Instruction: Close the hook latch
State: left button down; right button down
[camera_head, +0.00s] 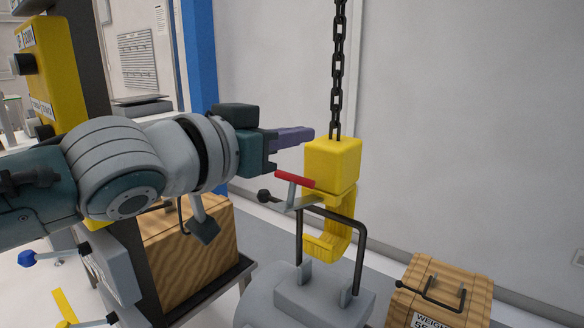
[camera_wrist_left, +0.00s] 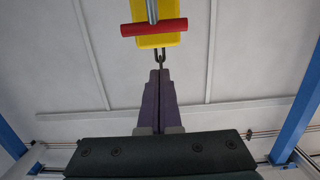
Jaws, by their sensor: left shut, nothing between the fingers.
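A yellow hook (camera_head: 330,240) hangs under a yellow block (camera_head: 333,160) on a dark chain (camera_head: 337,70). Its curved lower part is at the dark handle (camera_head: 360,245) of a grey weight (camera_head: 325,298). The latch lever, with a red bar (camera_head: 294,179) on a grey stem, sticks out to the left of the hook, below the block. The red bar also shows in the left wrist view (camera_wrist_left: 154,27), in front of the yellow block. My left gripper (camera_head: 310,133) is shut and empty, its purple fingertips just left of and above the block. My right gripper is not in view.
A wooden weight crate (camera_head: 440,285) stands at the lower right. Another wooden crate (camera_head: 190,250) sits below my left arm. A yellow control panel (camera_head: 50,70) on a dark post is at the left. Bare wall lies behind the chain, with free room to its right.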

aim_at(286, 205)
pick_arm(q)
jog(key=shift+s+a+f, duration=0.2)
jog(key=shift+s+f, duration=0.05)
jog(key=shift+f, duration=0.35)
jog(key=shift+s+a+f, duration=0.15)
jog(key=shift+s+f, duration=0.05)
jog(key=shift+f, duration=0.4)
jog(key=shift+s+a+f, duration=0.2)
jog(key=shift+s+f, duration=0.05)
jog(key=shift+f, duration=0.35)
jog(key=shift+f, duration=0.1)
